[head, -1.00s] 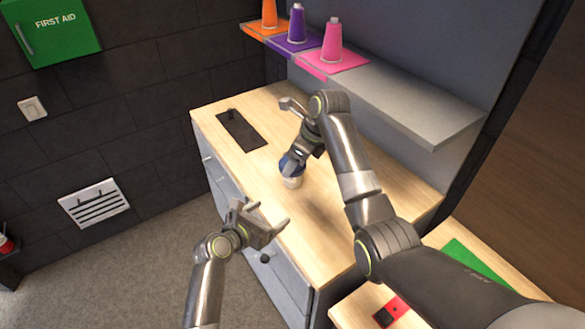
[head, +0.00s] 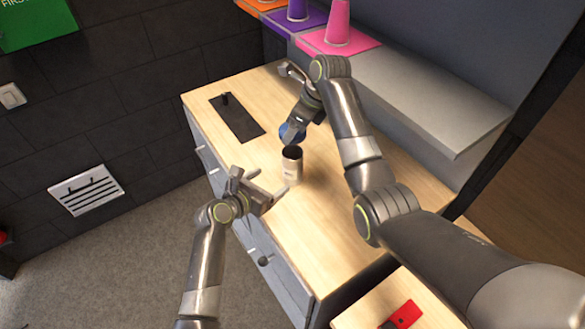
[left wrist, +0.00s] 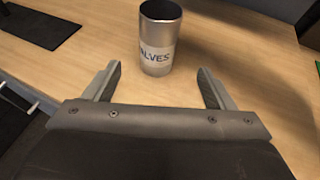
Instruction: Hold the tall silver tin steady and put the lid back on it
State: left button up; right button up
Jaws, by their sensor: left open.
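The tall silver tin (head: 292,168) stands upright on the wooden worktop with its dark mouth open upward. In the left wrist view the tin (left wrist: 160,38) has a pale label ending in "ALVES". My left gripper (head: 264,181) is open beside the tin on its near left side. In the wrist view the tin is ahead of the two fingers, roughly centred between them, not gripped. My right gripper (head: 296,127) appears shut on a blue lid (head: 290,135), above and beyond the tin's mouth, apart from it. The fingers partly hide the lid.
A dark flat plate with a small knob (head: 238,118) lies at the worktop's far left. A grey shelf (head: 430,105) with coloured cones, one pink (head: 338,22), overhangs the back. A red object (head: 405,314) lies at the lower right. The worktop right of the tin is clear.

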pick_arm(q)
jog(key=x, duration=1)
jog(key=shift+w+a+f, duration=0.1)
jog(key=shift+w+f, duration=0.05)
jog(key=shift+w, duration=0.05)
pick_arm(e)
jog(key=shift+w+f, duration=0.25)
jog(key=shift+w, duration=0.15)
pick_arm(q)
jog(key=shift+x, duration=1.1)
jog(key=shift+c, duration=0.3)
jog(key=c, duration=1.4)
pick_arm(e)
send_over(296, 147)
jog(key=s, duration=0.3)
jog(key=shift+f, duration=2.45)
jog(key=shift+f, duration=0.85)
pick_arm(q)
jog(key=shift+f, duration=0.1)
pick_arm(e)
jog(key=shift+f, duration=0.55)
